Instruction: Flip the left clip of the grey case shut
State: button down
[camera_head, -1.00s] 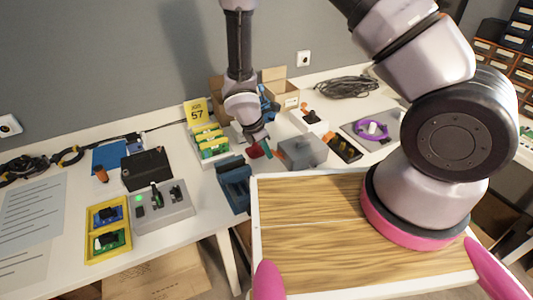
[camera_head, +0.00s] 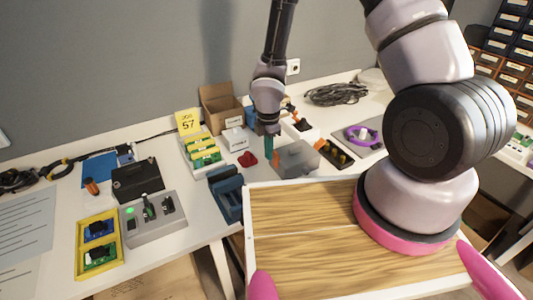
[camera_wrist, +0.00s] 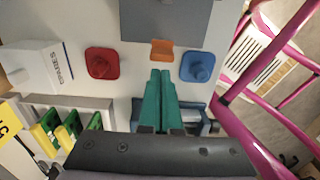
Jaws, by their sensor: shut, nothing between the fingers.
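The grey case (camera_head: 298,159) sits on the white table behind my wooden deck. Its near edge also shows at the top of the wrist view (camera_wrist: 165,14). An orange clip (camera_head: 277,158) is on its left side. In the wrist view the clip (camera_wrist: 162,50) sticks out from the case's edge. A second orange piece (camera_head: 319,144) shows at the case's right end. My gripper (camera_head: 269,157) points down beside the left clip, its teal fingers together and empty. In the wrist view the fingertips (camera_wrist: 161,73) lie just short of the clip; contact cannot be told.
A red knobbed piece (camera_wrist: 102,63) and a blue one (camera_wrist: 198,66) stand either side of the clip. A blue holder (camera_head: 227,193) is at the table's front edge. A rack of green boards (camera_head: 203,152) and a white box (camera_head: 237,141) are to the left.

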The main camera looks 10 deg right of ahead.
jog(key=shift+r, duration=0.15)
jog(key=shift+r, duration=0.65)
jog(key=shift+a, duration=0.1)
notch_tip(320, 180, up, 9)
jog(key=shift+s+a+r, duration=0.15)
jog(key=shift+a+r, duration=0.05)
jog(key=shift+a, duration=0.05)
dwell(0.4)
jog(key=shift+r, duration=0.1)
